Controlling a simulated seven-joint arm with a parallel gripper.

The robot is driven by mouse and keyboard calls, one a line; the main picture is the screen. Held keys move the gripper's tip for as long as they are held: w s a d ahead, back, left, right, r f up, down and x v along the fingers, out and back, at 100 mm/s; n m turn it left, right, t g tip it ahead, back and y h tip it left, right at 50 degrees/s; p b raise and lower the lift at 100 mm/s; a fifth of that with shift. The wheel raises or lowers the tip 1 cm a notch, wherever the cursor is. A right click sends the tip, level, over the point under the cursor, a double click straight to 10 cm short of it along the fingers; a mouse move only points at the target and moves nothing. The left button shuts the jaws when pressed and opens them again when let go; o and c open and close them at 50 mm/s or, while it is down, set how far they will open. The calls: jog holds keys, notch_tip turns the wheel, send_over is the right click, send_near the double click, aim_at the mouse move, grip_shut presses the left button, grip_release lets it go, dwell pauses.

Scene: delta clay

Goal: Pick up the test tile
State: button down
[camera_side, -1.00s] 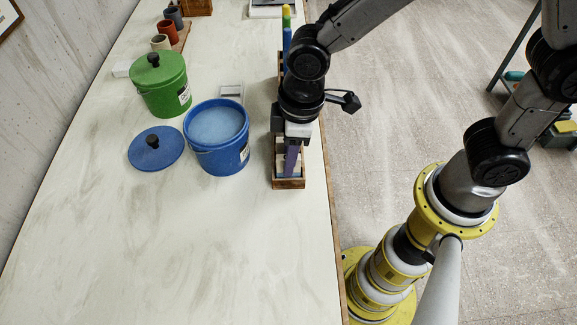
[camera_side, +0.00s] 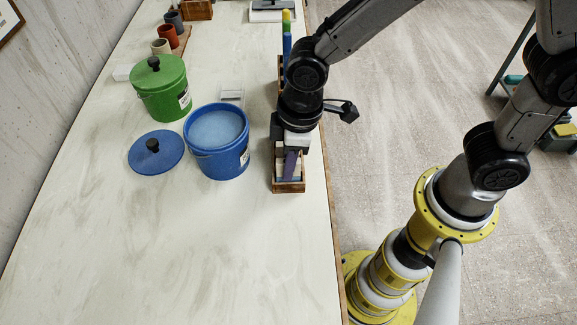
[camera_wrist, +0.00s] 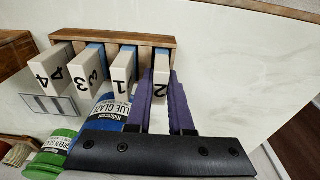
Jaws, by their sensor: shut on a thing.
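Several white test tiles with numbers on their ends stand in a wooden rack (camera_wrist: 110,36); their far ends are blue. The tile marked 2 (camera_wrist: 161,62) is at the right end of the row in the wrist view. My gripper (camera_wrist: 160,76) has its purple fingers on either side of tile 2 and is shut on it. The tile still sits in the rack. In the side view my gripper (camera_side: 290,166) reaches down into the rack (camera_side: 289,187), and the wrist hides most of the tiles there.
A blue glaze bucket (camera_side: 222,165) stands open left of the rack, its lid (camera_side: 155,153) beside it. A lidded green bucket (camera_side: 163,100) is behind. A small striped card (camera_wrist: 48,106) is near the tiles. The front table (camera_side: 200,260) is clear.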

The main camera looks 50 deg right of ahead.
jog(key=shift+r, duration=0.1)
jog(key=shift+r, duration=0.25)
jog(key=r, duration=0.3)
jog(key=shift+s+d, duration=0.1)
jog(key=shift+s, duration=0.1)
jog(key=s+d+r, duration=0.8)
jog(key=s+r, duration=0.1)
jog(key=s, duration=0.2)
jog(key=shift+r, duration=0.15)
